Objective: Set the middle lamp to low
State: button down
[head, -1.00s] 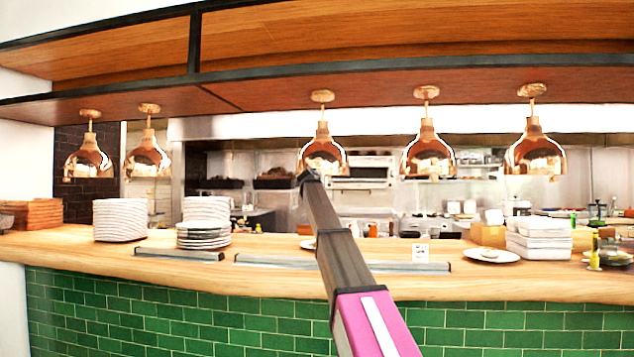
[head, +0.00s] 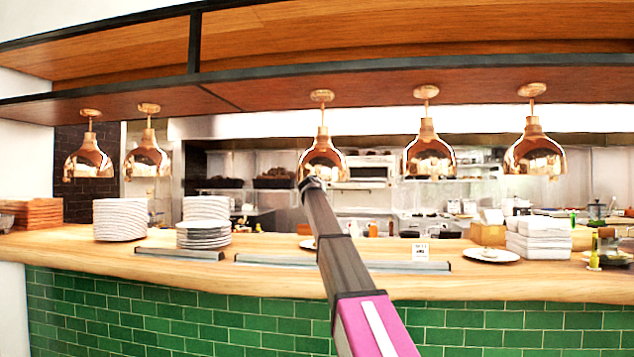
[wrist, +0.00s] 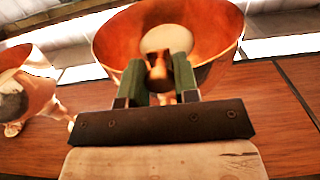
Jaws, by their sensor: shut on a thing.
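The middle lamp (head: 323,155) is a shiny copper bell shade hanging by a short stem from the shelf. My gripper (head: 311,183) is at its lower rim, partly in front of the shade. In the wrist view the copper shade (wrist: 205,35) is seen from below, open, with a pale round bulb inside. There my gripper (wrist: 158,80) has its two green fingers shut on a small copper knob (wrist: 157,66) under the shade. The fingers hide part of the knob, and its setting cannot be read.
Copper lamps hang on both sides, the nearest on the right (head: 428,155). One neighbouring lamp (wrist: 22,95) shows at the wrist view's left. A wooden shelf (head: 400,90) runs above. The counter (head: 90,250) below holds plate stacks (head: 120,219) and white trays (head: 540,238).

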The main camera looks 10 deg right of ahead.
notch_tip(320, 180, down, 6)
jog(key=shift+r, duration=0.25)
jog(key=c, duration=0.9)
grip_release()
jog(key=shift+f, duration=0.1)
jog(key=shift+o, duration=0.2)
jog(key=shift+s, duration=0.15)
jog(key=v, duration=1)
jog(key=shift+s+a, duration=0.15)
jog(key=shift+s, duration=0.15)
